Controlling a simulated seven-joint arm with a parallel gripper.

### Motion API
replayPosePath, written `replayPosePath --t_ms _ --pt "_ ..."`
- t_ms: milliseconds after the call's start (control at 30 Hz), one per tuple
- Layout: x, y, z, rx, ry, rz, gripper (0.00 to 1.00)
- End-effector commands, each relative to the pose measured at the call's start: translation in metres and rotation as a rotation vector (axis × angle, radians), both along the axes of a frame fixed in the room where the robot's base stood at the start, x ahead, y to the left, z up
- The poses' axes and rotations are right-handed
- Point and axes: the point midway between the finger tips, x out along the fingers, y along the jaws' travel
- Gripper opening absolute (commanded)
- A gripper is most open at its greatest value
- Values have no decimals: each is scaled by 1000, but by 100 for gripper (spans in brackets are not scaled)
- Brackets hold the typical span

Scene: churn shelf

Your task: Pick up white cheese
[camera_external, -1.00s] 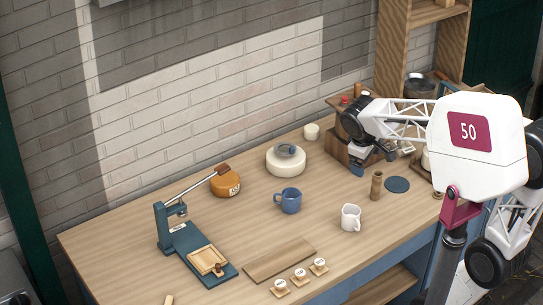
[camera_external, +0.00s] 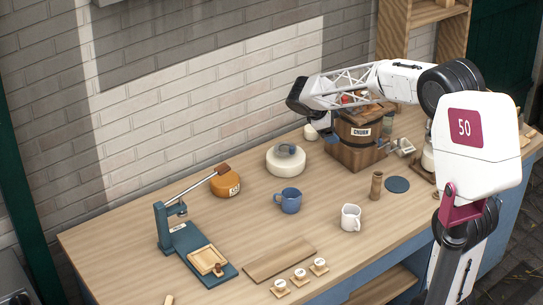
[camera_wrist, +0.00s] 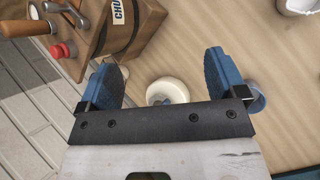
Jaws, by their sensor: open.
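The white cheese (camera_external: 284,164) is a round, pale wheel on the table, left of the churn, with a grey lump on top. In the wrist view the cheese (camera_wrist: 176,87) shows between my fingers and beyond them, its near side cut off by my gripper body.
A wooden churn (camera_external: 358,150) stands close to my gripper. An orange cheese (camera_external: 226,187) and a blue press (camera_external: 190,250) are at the left. A blue mug (camera_external: 290,201) and a white mug (camera_external: 350,217) stand in front. A small white cup (camera_external: 310,133) is behind the cheese.

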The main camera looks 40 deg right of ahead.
Motion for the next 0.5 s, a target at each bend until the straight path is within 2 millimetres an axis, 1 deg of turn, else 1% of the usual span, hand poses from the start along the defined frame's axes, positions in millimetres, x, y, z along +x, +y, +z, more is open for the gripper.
replayPosePath --t_ms 33,100,367,500 --pt "12 -3 -6 -17 20 17 90" --pt "28 -7 -13 -41 49 43 90" --pt "84 -22 -41 -128 153 135 90" --pt "114 -29 -59 -175 210 182 90"
